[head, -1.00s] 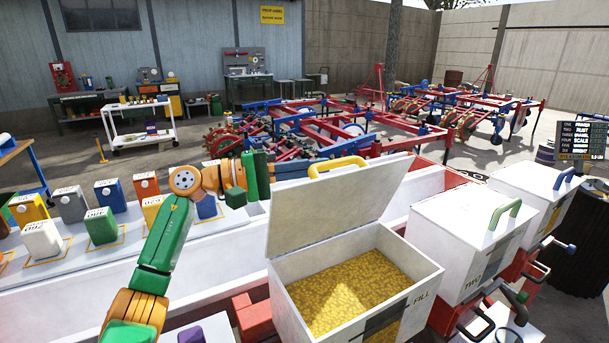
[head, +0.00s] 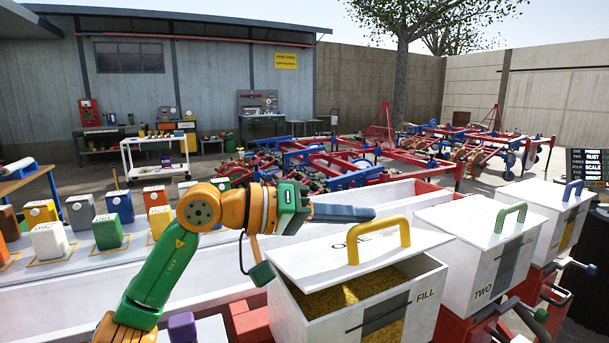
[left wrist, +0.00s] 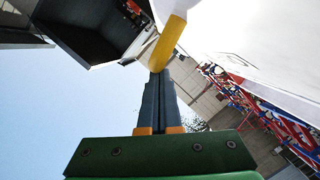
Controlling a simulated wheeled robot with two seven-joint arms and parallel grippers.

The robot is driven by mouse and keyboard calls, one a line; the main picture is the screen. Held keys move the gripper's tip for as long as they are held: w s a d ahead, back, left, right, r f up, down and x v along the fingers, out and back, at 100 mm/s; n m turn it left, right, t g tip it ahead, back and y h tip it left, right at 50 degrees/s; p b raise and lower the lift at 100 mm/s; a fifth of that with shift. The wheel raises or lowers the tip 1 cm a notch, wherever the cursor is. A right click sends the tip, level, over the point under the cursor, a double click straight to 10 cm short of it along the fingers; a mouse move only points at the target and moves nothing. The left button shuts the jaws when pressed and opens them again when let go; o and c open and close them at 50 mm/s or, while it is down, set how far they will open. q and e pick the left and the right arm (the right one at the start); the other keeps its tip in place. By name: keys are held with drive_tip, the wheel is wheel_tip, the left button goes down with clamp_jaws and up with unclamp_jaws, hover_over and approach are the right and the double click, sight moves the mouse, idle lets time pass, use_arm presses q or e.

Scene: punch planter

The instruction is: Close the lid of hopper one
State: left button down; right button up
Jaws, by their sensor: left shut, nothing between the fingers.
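Hopper one (head: 345,315) is the nearest white box, marked FILL, with yellow grain (head: 345,295) inside. Its white lid (head: 320,257), with a yellow handle (head: 378,238), leans low over the box. A gap stays open along the front and right, where grain shows. My left gripper (head: 372,213) is shut and empty, its blue fingers pointing right just above the lid's far edge, behind the handle. In the left wrist view the fingertips (left wrist: 157,74) appear beside the yellow handle (left wrist: 167,43); I cannot tell whether they touch it or the lid.
Hopper two (head: 470,255), shut with a green handle, stands close to the right, and another shut hopper with a blue handle (head: 573,188) is beyond it. Several coloured containers (head: 107,231) stand on the white surface at left. Red and blue frames (head: 330,160) lie behind.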

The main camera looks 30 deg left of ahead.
sight(362, 259)
use_arm(q)
drive_tip(key=shift+s+d+f+m+b, duration=0.2)
drive_tip(key=shift+d+f+m+b, duration=0.2)
drive_tip(key=shift+f, duration=0.25)
drive_tip(key=shift+s+d+f+m+b, duration=0.15)
drive_tip(key=shift+d+f+m+b, duration=0.2)
drive_tip(key=shift+f, duration=0.25)
drive_tip(key=shift+s+d+f+b, duration=0.2)
drive_tip(key=shift+d+f+b, duration=0.05)
drive_tip(key=shift+f+b, duration=0.3)
